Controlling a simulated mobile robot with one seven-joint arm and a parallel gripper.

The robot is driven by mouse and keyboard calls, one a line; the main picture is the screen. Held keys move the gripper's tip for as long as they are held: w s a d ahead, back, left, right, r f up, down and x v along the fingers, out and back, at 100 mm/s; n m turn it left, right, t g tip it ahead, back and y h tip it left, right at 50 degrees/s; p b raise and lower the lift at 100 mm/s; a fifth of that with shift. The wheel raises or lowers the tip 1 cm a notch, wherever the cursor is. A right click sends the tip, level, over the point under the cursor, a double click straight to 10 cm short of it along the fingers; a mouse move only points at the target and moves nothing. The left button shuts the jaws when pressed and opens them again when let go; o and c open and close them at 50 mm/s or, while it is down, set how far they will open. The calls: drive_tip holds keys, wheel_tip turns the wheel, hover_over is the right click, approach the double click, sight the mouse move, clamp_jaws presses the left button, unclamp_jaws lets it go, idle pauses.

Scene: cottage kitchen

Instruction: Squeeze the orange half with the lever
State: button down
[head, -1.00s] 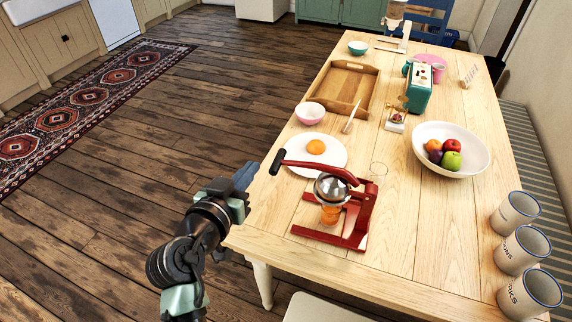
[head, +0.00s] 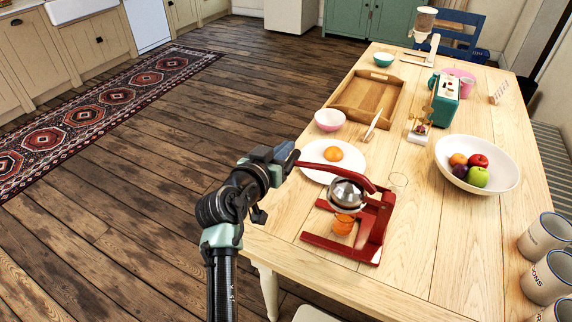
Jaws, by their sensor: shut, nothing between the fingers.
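A red lever juicer (head: 372,235) stands on the near end of the table. Its red lever (head: 335,168) reaches left over the plate, and a steel cup (head: 346,193) hangs under it. An orange-coloured piece (head: 343,225) shows below the cup; I cannot tell whether it is fruit or a vessel of juice. A round orange thing, possibly an orange half (head: 333,154), lies on a white plate (head: 316,175) behind the juicer. My gripper (head: 286,156) is at the lever's left end and hides its black grip. It is shut with nothing held; contact with the lever is unclear.
A pink bowl (head: 329,120), wooden tray (head: 345,112), green toaster (head: 445,98) and fruit bowl (head: 508,173) stand farther back. Several mugs (head: 546,236) line the right edge. Bare tabletop (head: 425,240) lies right of the juicer.

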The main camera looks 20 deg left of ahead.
drive_tip(key=shift+s+d+f+b, duration=0.1)
drive_tip(key=shift+f+b, duration=0.25)
drive_tip(key=shift+f, duration=0.95)
wheel_tip(320, 180, down, 2)
drive_tip(key=b, duration=0.2)
drive_tip(key=shift+b, duration=0.35)
drive_tip(key=shift+r, duration=0.1)
wheel_tip(320, 180, up, 10)
drive_tip(key=p, duration=0.1)
idle(1.9)
